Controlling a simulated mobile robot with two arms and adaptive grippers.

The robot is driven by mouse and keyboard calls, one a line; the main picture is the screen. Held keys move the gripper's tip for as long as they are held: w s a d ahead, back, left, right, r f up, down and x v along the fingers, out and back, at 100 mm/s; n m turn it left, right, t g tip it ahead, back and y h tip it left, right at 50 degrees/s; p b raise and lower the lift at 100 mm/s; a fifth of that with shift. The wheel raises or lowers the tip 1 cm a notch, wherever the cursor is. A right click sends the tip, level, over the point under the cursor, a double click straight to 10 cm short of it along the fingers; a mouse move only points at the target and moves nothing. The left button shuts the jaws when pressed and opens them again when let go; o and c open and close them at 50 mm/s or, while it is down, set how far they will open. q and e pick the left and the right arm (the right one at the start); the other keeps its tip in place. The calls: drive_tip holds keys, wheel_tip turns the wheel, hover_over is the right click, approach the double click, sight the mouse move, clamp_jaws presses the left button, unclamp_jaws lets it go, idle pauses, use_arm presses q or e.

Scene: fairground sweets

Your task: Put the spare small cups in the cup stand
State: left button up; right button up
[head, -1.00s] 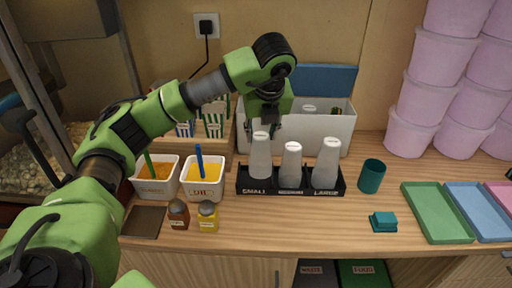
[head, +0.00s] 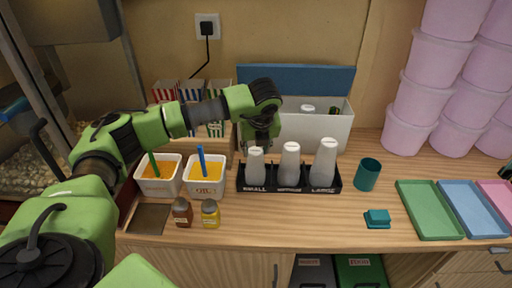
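The black cup stand (head: 289,190) has slots labelled small, medium and large, from left to right. White small cups (head: 256,168) stand upright at its left slot. A medium stack (head: 289,167) and a taller large stack (head: 324,165) fill the other slots. My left gripper (head: 257,146) is at the top of the small cups, just behind them. It appears shut on the spare small cups, but its fingertips are mostly hidden. Where the spare cups meet any cups below is not clear. My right gripper is not in view.
A white box (head: 330,134) with a raised blue lid stands behind the stand. A teal cup (head: 367,175), teal block (head: 377,218) and green tray (head: 430,211) are right. Pink buckets rise behind.

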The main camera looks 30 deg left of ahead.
use_arm(q)
drive_tip(key=shift+o, duration=1.3)
drive_tip(key=shift+d+r, duration=0.1)
drive_tip(key=shift+r, duration=0.25)
drive_tip(key=b+v, duration=0.4)
drive_tip(key=v, duration=0.7)
drive_tip(key=shift+r, duration=0.2)
drive_tip(key=shift+s, duration=0.1)
